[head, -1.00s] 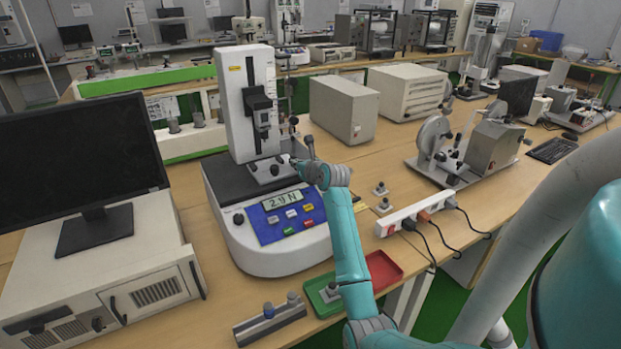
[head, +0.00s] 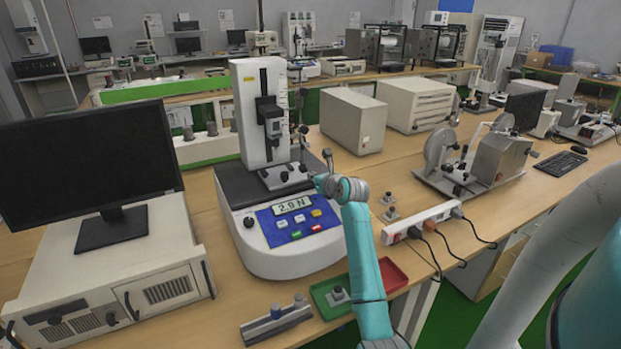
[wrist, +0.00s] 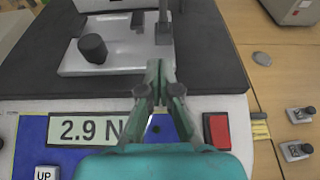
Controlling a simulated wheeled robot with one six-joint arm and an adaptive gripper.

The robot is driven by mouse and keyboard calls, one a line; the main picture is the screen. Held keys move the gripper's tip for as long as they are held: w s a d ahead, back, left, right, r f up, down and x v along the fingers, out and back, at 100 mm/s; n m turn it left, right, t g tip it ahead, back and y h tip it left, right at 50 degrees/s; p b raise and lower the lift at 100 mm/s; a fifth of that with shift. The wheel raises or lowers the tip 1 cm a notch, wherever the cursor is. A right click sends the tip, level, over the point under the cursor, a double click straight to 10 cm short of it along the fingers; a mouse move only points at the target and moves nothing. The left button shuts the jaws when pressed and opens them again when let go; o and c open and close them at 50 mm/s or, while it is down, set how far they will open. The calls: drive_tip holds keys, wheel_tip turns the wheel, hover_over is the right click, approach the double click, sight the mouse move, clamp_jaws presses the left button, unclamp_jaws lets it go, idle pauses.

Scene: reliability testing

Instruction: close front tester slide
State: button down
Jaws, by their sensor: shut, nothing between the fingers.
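The front tester (head: 255,235) is a white and grey bench unit with a dark deck, a blue panel and a display reading 2.9 N in the wrist view (wrist: 85,129). A dark carriage (head: 271,118) sits on its upright white column. At the column's foot lies a light metal slide plate (head: 285,177) with a black knob, also in the wrist view (wrist: 112,62). My gripper (head: 318,182) is at the tester's front right. In the wrist view my gripper (wrist: 160,68) is shut and empty, its tips near the plate's front right corner; contact is unclear.
A monitor (head: 85,160) on a beige case stands to the left. A power strip (head: 422,222) and small metal fixtures (head: 390,205) lie to the right. Green and red trays (head: 335,296) and a grey block (head: 275,322) sit at the front edge.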

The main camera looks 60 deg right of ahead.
drive_tip(key=v, duration=0.8)
drive_tip(key=shift+s+a, duration=0.25)
drive_tip(key=shift+a, duration=0.05)
drive_tip(key=shift+r, duration=0.1)
